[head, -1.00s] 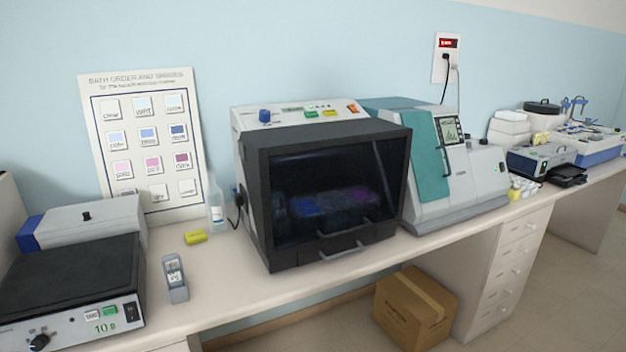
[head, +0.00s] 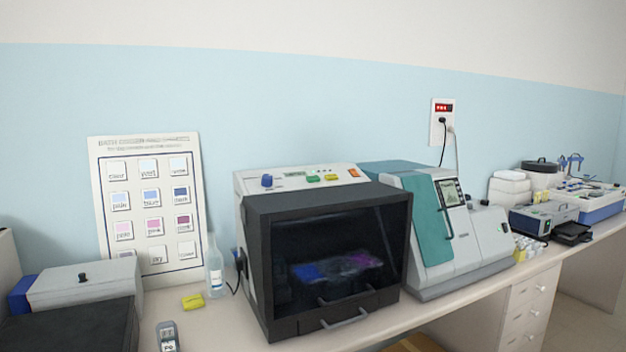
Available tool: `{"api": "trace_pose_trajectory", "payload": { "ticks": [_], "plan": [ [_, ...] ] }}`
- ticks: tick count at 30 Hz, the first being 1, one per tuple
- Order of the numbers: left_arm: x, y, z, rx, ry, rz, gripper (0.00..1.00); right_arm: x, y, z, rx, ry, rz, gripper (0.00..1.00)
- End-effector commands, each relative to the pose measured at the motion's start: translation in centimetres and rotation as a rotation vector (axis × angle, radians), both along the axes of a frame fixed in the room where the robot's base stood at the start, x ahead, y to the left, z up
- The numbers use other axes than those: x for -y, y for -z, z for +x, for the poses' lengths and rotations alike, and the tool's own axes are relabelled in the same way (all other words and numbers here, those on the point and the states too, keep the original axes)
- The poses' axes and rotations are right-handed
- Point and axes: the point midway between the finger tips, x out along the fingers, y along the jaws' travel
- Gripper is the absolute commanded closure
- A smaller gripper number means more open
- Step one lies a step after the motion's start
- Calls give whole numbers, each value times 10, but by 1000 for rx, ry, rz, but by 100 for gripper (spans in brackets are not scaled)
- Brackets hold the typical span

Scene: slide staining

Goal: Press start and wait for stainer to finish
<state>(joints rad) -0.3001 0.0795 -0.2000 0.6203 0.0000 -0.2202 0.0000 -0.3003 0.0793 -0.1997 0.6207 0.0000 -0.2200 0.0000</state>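The stainer (head: 325,258) stands in the middle of the bench, a grey-white box with a dark front window. Its window is shut, and blue and purple shapes show dimly behind it. On its top panel are a blue knob (head: 267,181), a small display (head: 294,175), a green button (head: 313,178), a yellow button (head: 333,177) and an orange-red switch (head: 354,172). The display is too small to read. Neither of my grippers is in view.
A teal and grey machine (head: 440,225) stands close to the stainer's right. A clear bottle (head: 215,272), a yellow block (head: 193,301) and a chart (head: 150,215) are to its left. A dark-topped device (head: 75,325) fills the lower left. A wall outlet (head: 442,122) is above.

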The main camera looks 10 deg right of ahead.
Motion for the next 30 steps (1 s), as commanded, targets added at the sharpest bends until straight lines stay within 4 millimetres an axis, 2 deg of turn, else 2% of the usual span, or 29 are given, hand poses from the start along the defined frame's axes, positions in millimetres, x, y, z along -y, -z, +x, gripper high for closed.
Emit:
{"api": "trace_pose_trajectory", "payload": {
  "ticks": [3,4,9,11,30],
  "plan": [
    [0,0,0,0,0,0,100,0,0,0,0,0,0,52],
    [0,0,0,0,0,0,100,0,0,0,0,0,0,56],
    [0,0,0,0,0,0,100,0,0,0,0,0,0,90],
    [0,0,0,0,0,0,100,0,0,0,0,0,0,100],
    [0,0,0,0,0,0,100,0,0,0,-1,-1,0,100]
  ]
}}
